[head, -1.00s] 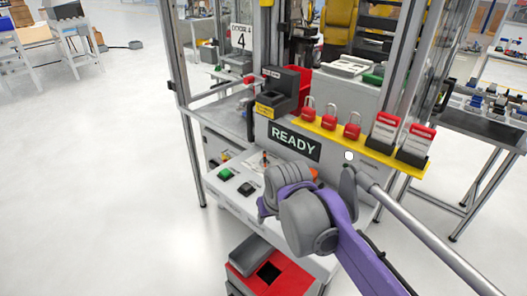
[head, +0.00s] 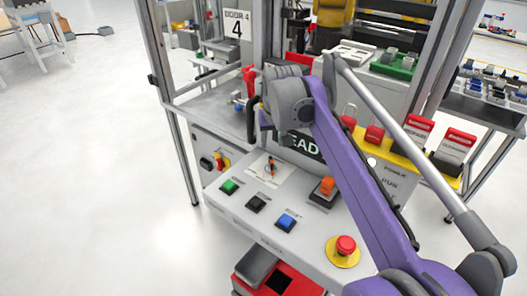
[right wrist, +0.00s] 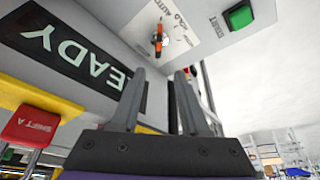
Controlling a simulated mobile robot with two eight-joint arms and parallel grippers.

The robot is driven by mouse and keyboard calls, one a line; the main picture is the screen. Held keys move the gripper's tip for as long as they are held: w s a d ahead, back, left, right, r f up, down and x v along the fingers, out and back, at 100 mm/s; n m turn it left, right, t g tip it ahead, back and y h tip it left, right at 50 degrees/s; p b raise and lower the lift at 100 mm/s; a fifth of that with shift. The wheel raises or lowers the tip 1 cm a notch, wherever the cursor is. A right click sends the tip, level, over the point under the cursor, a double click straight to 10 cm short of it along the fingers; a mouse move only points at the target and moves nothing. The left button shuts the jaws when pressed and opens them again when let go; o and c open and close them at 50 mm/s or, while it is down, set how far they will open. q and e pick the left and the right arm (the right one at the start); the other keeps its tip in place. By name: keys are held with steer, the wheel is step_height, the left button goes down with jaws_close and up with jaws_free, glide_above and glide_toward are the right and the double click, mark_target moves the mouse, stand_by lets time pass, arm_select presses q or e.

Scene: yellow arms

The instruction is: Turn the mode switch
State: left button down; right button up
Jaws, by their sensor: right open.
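The mode switch (head: 270,168) is a small orange and dark knob on a white labelled plate, on the sloped grey control panel. It also shows in the right wrist view (right wrist: 158,38), beyond the fingertips, with "AUTO" and "HOLD" lettering around it. My right gripper (right wrist: 161,72) is open and empty, with a gap between its fingers and the knob. In the head view my right wrist hangs behind and above the switch, in front of the READY display (head: 305,147), and its fingers are partly hidden. My left gripper is not in view.
Green (head: 229,186), black (head: 256,203) and blue (head: 285,222) buttons line the panel front. An orange switch (head: 327,187) and a red emergency stop (head: 345,246) sit to the right. A yellow rail (head: 395,158) holds red padlocks and tags. A frame post stands left.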

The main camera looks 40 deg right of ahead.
mark_target(271, 160)
steer(key=x, duration=0.9)
steer(key=shift+s+f, duration=0.2)
steer(key=shift+f, duration=0.25)
jaws_close()
